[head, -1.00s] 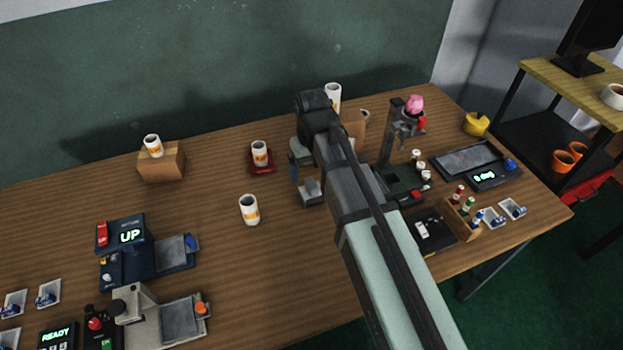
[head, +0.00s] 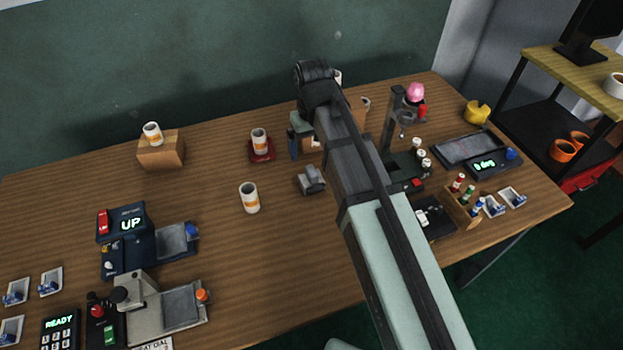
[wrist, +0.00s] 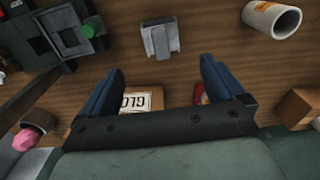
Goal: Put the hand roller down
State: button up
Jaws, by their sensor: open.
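The hand roller, which I take to be the small grey block-like piece (head: 311,180), sits on the bare wooden table left of my forearm. In the wrist view the grey piece (wrist: 161,38) lies past my fingertips, centred between them and touching neither. My gripper (wrist: 161,70) is open, with its two blue fingers wide apart and nothing held between them. In the head view my gripper (head: 297,142) is above the table behind the roller. One blue finger shows there; my arm hides the other.
A white-and-orange cup (head: 249,198) stands left of the roller. Another cup (head: 260,142) is on a red coaster, and one (head: 152,134) on a wooden block. The table between the left devices and the cups is clear.

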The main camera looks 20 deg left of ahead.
aim_at(310, 179)
jog(key=w+d+m, duration=0.1)
jog(key=w+d, duration=0.3)
jog(key=d, duration=0.1)
jog(key=shift+s+a+f+m+g+y, duration=0.35)
jog(key=shift+s+a+f+m, duration=0.5)
jog(key=shift+f+m, duration=1.7)
jog(key=shift+s+a+f+m+g+y, duration=0.5)
jog(key=shift+a+f+m, duration=0.5)
jog(key=shift+f+m, duration=1.5)
jog(key=shift+s+a+f+m+g+y, duration=0.25)
jog(key=shift+s+a+f+m, duration=1)
jog(key=shift+m, duration=2.2)
jog(key=shift+w+d+f, duration=0.3)
jog(key=shift+w+f, duration=0.05)
jog(key=shift+w, duration=0.05)
jog(key=c, duration=1.2)
jog(key=shift+r, duration=0.15)
